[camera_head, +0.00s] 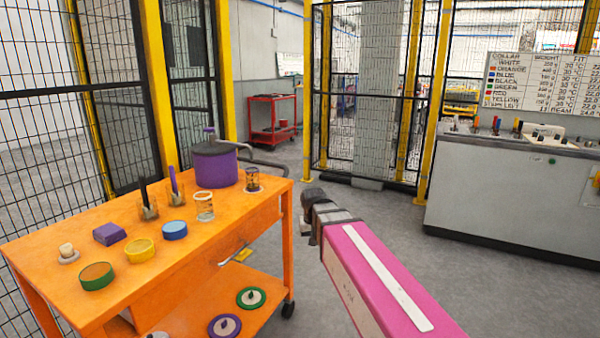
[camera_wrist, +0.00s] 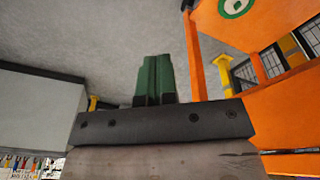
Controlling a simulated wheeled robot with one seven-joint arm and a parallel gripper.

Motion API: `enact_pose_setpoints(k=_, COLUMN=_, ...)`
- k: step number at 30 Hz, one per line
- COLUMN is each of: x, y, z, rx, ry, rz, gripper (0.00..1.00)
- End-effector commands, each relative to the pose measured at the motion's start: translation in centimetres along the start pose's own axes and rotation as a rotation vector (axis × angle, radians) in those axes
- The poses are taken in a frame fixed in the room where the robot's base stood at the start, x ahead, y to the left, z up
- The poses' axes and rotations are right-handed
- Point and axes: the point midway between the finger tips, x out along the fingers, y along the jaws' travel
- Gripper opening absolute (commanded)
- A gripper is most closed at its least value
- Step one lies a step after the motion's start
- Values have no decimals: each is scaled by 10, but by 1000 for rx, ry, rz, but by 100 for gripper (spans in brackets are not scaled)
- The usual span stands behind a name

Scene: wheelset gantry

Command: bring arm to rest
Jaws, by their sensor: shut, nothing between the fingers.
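My arm is the pink link reaching in from the bottom right in the head view, with a dark end part beside the right side of the orange cart (camera_head: 285,235). In the wrist view my gripper (camera_wrist: 155,62) shows as two green fingers pressed together on a dark plate. It is shut and nothing is held between the fingers. The fingertips stand in front of bare grey floor and touch nothing. In the head view the fingers cannot be made out.
A grey cabinet (camera_head: 510,200) stands at the right. Mesh fencing with yellow posts (camera_head: 430,100) rises behind.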

Motion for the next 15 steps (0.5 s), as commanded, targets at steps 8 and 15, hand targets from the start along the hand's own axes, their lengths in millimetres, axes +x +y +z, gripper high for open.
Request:
enact_pose_setpoints(k=8, x=78, y=68, z=73, rx=54, ry=-85, rz=-15, gripper=0)
enact_pose_setpoints(k=15, x=124, y=107, z=130, rx=93, ry=-139, rz=-35, gripper=0)
